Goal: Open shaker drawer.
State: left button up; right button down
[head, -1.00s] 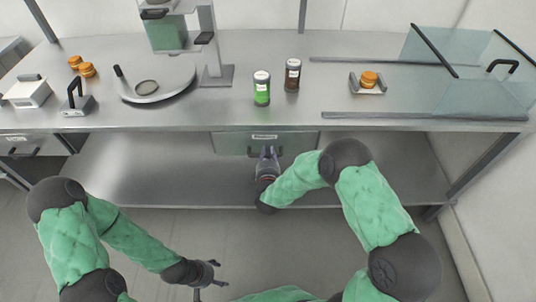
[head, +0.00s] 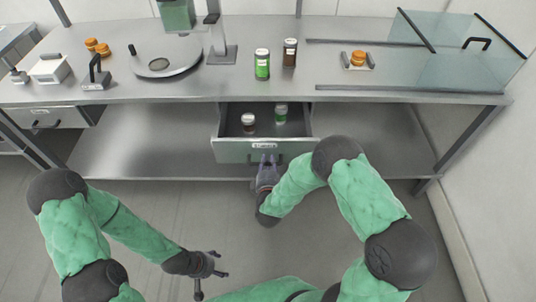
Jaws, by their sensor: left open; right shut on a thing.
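The shaker drawer (head: 231,152) under the middle of the counter stands pulled out, with a pale green front and a label. Inside it are a shaker with a dark body and pale top (head: 248,124) and a green shaker (head: 281,114). My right gripper (head: 268,160) is shut at the middle of the drawer front, on its handle, which is mostly hidden by the fingers. My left gripper (head: 212,274) is open and empty, low over the floor, well away from the drawer.
On the steel counter (head: 300,82) stand a green shaker (head: 262,65) and a brown shaker (head: 289,53). A round plate (head: 185,66) and a small tray with a bun (head: 358,59) are also there. The lower shelf (head: 150,145) is bare.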

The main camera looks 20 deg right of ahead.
jog(key=shift+s+a+f, duration=0.1)
jog(key=shift+s+a, duration=0.1)
jog(key=shift+s, duration=0.65)
jog(key=c, duration=1.1)
grip_release()
jog(key=shift+o, duration=0.2)
jog(key=v, duration=1.2)
